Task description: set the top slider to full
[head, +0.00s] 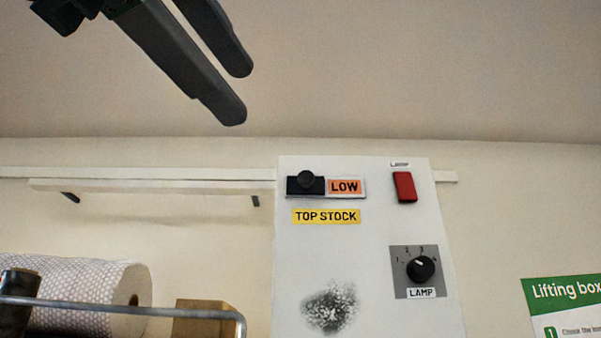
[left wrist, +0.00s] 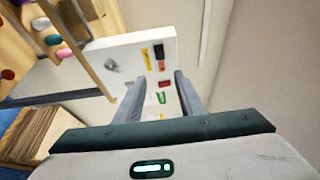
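The top slider (head: 305,183) is a black knob on a short horizontal track on a white panel (head: 375,230). The knob sits over the left part, and an orange LOW tag shows to its right. A yellow TOP STOCK label (head: 326,216) is below it. In the left wrist view the slider (left wrist: 159,51) shows small, beyond the fingers. My left gripper (head: 239,92) is open and empty, above and left of the slider in the head view, apart from the panel. Its fingers also show in the left wrist view (left wrist: 161,76). My right gripper is in neither view.
The panel also bears a red switch (head: 404,187), a black LAMP dial (head: 421,269) and a dark smudge (head: 331,306). A pale rail (head: 150,186) runs left of it. A patterned roll (head: 80,290) and metal bar (head: 130,310) are lower left. A green poster (head: 562,295) hangs right.

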